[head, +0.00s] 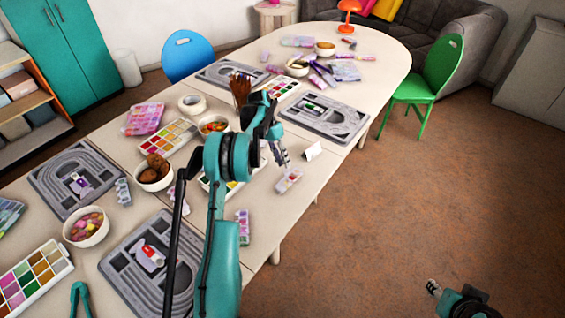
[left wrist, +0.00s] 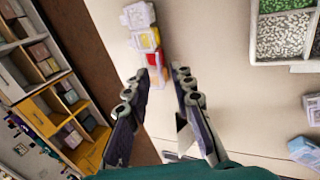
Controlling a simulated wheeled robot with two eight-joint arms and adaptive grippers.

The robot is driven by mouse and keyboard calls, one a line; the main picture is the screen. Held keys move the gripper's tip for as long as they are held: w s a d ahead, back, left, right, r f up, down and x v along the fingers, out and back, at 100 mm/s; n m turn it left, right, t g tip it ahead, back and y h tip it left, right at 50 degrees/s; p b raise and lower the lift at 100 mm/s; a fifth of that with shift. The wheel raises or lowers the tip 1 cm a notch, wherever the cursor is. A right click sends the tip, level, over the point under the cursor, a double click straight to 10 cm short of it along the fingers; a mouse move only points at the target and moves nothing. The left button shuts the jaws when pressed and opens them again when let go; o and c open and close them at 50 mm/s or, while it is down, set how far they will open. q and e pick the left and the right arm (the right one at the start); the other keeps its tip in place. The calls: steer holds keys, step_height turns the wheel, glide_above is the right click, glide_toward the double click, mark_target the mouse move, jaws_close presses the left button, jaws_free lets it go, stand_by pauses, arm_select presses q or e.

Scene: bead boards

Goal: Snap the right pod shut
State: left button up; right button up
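A small clear pod box with white, red and yellow parts lies on the table near its right edge in the head view (head: 289,180). In the left wrist view a row of white, red and yellow blocks (left wrist: 147,38), likely the same box, lies just beyond my fingertips. I cannot tell which of its lids are up. My left gripper (head: 282,160) is above the table close to the box. Its fingers are apart and empty in the left wrist view (left wrist: 165,75). My right gripper (head: 433,287) is low at the right, over the floor, its opening unclear.
A white folded card (head: 312,151) stands just beyond the box. A grey bead board (head: 325,115) lies farther back, and another (head: 122,262) in front. Bowls, including one of beads (head: 86,227), and paint trays (head: 167,137) crowd the left. The floor at right is clear.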

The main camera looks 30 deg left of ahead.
arm_select(q)
jaws_close()
steer(key=shift+d, duration=0.15)
